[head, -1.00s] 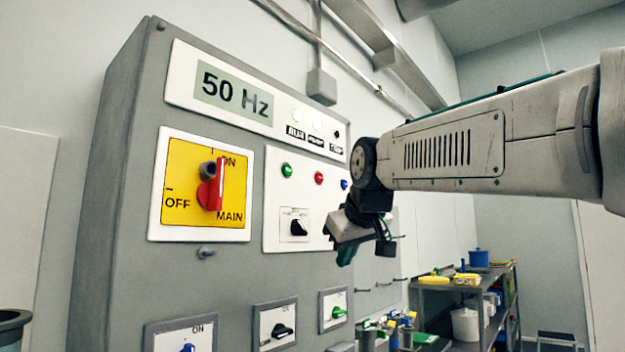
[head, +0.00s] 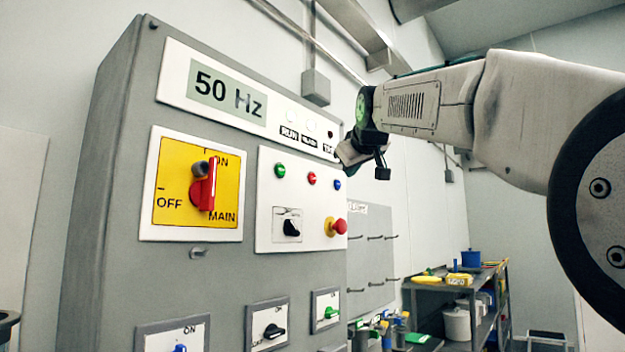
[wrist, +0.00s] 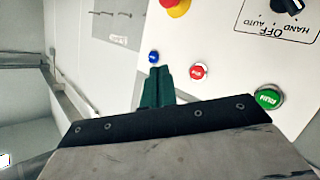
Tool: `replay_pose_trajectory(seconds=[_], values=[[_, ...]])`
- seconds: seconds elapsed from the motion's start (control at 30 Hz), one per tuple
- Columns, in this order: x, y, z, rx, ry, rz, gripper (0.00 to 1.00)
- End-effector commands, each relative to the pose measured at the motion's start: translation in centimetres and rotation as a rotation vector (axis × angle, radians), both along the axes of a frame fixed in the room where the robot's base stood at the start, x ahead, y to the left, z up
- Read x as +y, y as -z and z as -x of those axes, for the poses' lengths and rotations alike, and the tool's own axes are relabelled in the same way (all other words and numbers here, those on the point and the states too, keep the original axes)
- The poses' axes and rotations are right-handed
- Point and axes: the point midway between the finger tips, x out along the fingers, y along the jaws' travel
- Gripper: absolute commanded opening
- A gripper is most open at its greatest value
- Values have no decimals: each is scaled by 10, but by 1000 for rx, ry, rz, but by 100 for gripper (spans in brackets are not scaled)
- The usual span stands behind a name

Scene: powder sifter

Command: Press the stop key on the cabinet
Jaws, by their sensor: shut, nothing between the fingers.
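The grey cabinet (head: 120,180) fills the left of the head view. Its white panel carries a red stop key (head: 312,178) between a green key (head: 279,170) and a blue key (head: 337,184). In the wrist view the red key (wrist: 198,71) lies right of my fingertips, with the blue key (wrist: 153,57) just left of them. My gripper (wrist: 159,72) is shut and empty, its green fingers pointing toward the panel. In the head view it is at the panel's upper right, its fingertips hidden. I cannot tell the gap to the panel.
Below the keys are a black selector (head: 291,228) and a red mushroom button (head: 337,227) on a yellow base. A red main switch (head: 204,190) is to the left. A cluttered shelf (head: 440,285) stands at the back right.

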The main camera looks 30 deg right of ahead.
Motion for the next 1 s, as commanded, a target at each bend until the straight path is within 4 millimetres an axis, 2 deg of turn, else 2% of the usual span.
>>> replay_pose_trajectory(seconds=[0.53,0.73,1.0], values=[[24,1,-66,2,-2,1,0],[28,1,-77,1,0,1,0],[29,0,-79,1,0,1,0]])
